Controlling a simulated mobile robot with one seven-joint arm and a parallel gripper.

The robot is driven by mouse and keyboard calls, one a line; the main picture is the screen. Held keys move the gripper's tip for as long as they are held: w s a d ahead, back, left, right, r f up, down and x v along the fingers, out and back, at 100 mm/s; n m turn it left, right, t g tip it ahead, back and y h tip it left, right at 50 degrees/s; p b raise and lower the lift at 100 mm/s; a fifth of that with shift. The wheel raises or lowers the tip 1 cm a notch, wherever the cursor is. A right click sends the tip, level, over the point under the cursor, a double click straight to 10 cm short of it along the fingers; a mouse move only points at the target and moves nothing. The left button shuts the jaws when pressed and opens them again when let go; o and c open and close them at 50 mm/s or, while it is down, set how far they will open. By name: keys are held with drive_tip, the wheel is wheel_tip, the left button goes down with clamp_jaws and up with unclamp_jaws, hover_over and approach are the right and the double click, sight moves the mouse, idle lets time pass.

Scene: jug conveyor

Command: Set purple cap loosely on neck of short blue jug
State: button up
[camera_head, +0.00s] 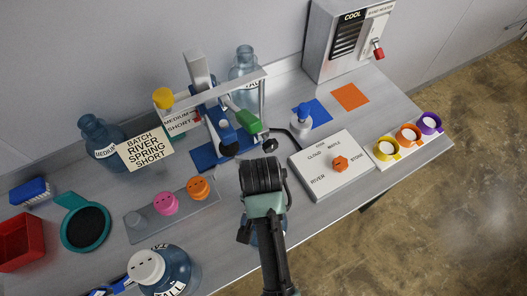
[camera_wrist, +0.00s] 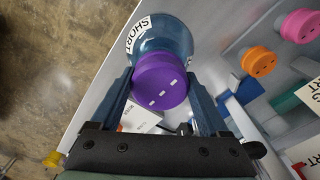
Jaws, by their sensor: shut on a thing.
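The purple cap (camera_wrist: 160,82) sits between the two fingers of my gripper (camera_wrist: 160,84) in the wrist view, and the fingers are shut on it. The short blue jug (camera_wrist: 168,40), with a "SHORT" label, is right behind the cap. The cap covers the jug's neck in this view, so I cannot tell whether it touches or rests on the neck. In the head view my gripper (camera_head: 264,208) is near the table's front edge. Part of the blue jug (camera_head: 268,232) shows below it, and the cap is hidden there.
A grey rack (camera_head: 140,222) holds a pink cap (camera_head: 165,203) and an orange cap (camera_head: 198,188) left of my gripper. A tall jug (camera_head: 178,272) with a white cap stands front left. A white selector panel (camera_head: 313,180) lies to the right. A clamp press (camera_head: 215,130) stands behind.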

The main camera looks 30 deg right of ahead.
drive_tip(key=o, duration=1.2)
drive_tip(key=shift+c, duration=0.2)
drive_tip(key=shift+r, duration=0.1)
drive_tip(key=shift+r+p, duration=1.3)
drive_tip(key=shift+p, duration=0.2)
drive_tip(key=shift+r, duration=2.15)
